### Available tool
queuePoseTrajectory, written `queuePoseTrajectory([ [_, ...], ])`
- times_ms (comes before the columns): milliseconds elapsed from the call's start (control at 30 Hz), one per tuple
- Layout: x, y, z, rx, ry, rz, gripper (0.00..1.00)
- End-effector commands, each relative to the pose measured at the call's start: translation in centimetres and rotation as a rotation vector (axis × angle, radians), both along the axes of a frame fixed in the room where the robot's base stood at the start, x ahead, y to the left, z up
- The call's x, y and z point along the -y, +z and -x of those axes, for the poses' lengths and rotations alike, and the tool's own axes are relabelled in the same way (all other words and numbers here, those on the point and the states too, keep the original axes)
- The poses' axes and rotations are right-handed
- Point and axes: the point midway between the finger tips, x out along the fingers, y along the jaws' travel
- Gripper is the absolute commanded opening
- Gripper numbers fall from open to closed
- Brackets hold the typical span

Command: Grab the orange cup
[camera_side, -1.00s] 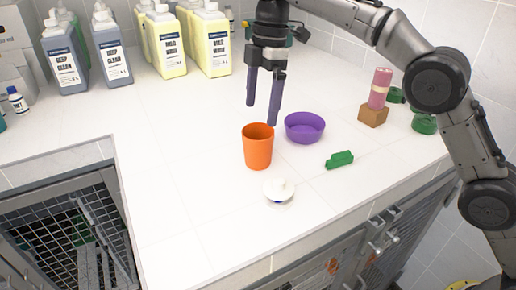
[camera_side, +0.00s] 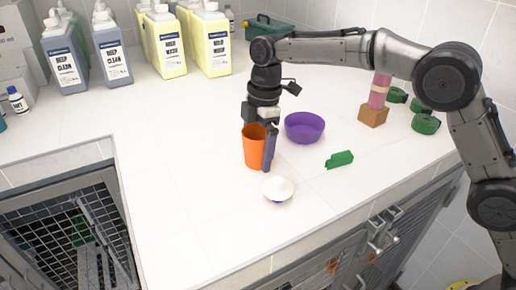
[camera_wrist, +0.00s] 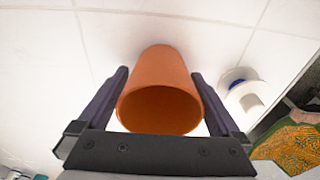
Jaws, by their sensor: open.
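The orange cup (camera_side: 253,148) stands upright on the white counter in the side view. My gripper (camera_side: 262,150) is down at the cup, and a dark purple finger shows at its right side. In the wrist view the orange cup (camera_wrist: 160,95) lies between the two fingers of my gripper (camera_wrist: 160,102), its open rim towards the camera. The fingers are open, one on each side of the cup. Whether either finger touches the cup cannot be told. In the side view the gripper hides part of the cup's rim and right side.
A purple bowl (camera_side: 305,128) stands close right of the cup. A white lidded item (camera_side: 278,187) is just in front. Large bottles (camera_side: 163,42) stand at the back. The counter left of the cup is clear.

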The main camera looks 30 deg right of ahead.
Motion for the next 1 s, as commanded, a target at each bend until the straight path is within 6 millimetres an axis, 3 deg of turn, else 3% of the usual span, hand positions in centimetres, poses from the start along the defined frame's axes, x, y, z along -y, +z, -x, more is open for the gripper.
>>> queuePoseTrajectory([
  [300,-0.09,-0.53,0.01,0.000,0.001,0.000,0.98],
  [667,-0.07,-0.50,0.00,0.000,0.000,0.000,0.33],
  [1000,-0.09,-0.13,-0.05,0.002,0.000,-0.001,0.33],
])
